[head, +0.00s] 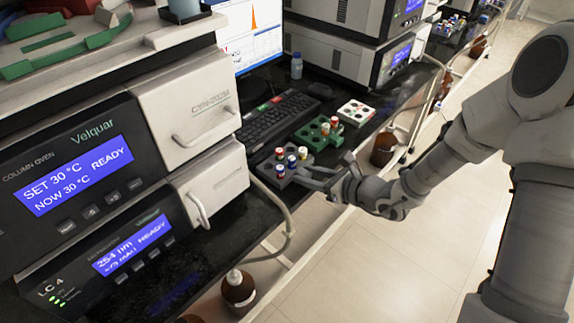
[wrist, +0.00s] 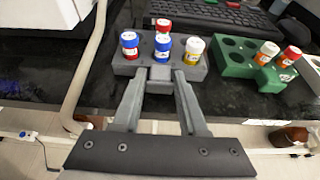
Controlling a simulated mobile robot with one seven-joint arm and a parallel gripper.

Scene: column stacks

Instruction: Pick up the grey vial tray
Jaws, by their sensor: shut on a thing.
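The grey vial tray (head: 272,178) is near the front edge of the black counter in the head view. It also shows at the top middle of the wrist view (wrist: 122,68). My gripper (head: 306,177) reaches in from the right. In the wrist view its fingertips (wrist: 160,80) are closed on a small tab at the tray's near side. I cannot tell whether the tray rests on the counter or is slightly raised.
A green vial tray (head: 311,139) stands just beyond, close to the grey one, and a white tray (head: 355,112) is farther back. A keyboard (head: 275,118) lies behind. Velquar instruments (head: 85,180) stand at left. A pale hose (wrist: 84,70) runs left of the tray over the counter edge.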

